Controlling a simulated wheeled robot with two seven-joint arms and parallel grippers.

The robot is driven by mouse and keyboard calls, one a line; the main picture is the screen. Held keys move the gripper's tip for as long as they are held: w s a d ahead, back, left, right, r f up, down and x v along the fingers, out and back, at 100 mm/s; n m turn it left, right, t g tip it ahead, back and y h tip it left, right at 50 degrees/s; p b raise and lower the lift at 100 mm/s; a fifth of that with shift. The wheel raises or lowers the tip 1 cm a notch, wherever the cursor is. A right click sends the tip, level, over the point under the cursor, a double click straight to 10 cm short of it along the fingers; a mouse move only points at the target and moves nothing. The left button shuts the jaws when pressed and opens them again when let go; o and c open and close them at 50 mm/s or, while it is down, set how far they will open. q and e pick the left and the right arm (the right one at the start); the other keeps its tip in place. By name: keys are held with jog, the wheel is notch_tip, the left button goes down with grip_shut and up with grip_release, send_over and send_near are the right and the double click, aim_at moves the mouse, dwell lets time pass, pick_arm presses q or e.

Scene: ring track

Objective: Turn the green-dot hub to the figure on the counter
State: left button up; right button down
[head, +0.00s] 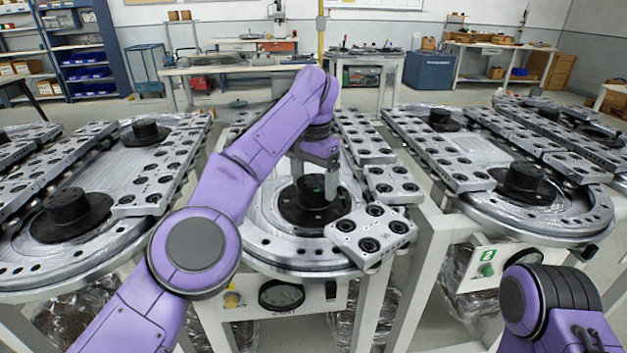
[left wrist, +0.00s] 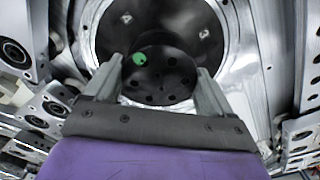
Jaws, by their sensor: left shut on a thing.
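The green-dot hub (head: 306,211) is a black stepped disc on the silver ring table in the middle of the head view. In the left wrist view the round hub top (left wrist: 162,92) shows several dark holes, with the green dot at its upper left. My left gripper (head: 316,184) comes down over it, shut with one finger on each side of the hub top; its fingers also show in the left wrist view (left wrist: 158,72). A round dark dial (head: 281,295) is on the table's front panel; I cannot read any figure on it. My right gripper is out of view.
A loose-looking plate with several black sockets (head: 371,235) overhangs the ring's right front edge. Similar ring tables with black hubs stand left (head: 70,206) and right (head: 524,179). The right one's panel has a green sign marked 2 (head: 487,254).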

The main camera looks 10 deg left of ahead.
aim_at(314, 182)
pick_arm(q)
jog(key=o, duration=0.9)
jog(key=shift+c, duration=0.2)
jog(key=shift+r, duration=0.15)
notch_tip(314, 182, up, 10)
jog(key=p, duration=1)
jog(key=shift+r+p, duration=0.15)
jog(key=shift+p, duration=0.15)
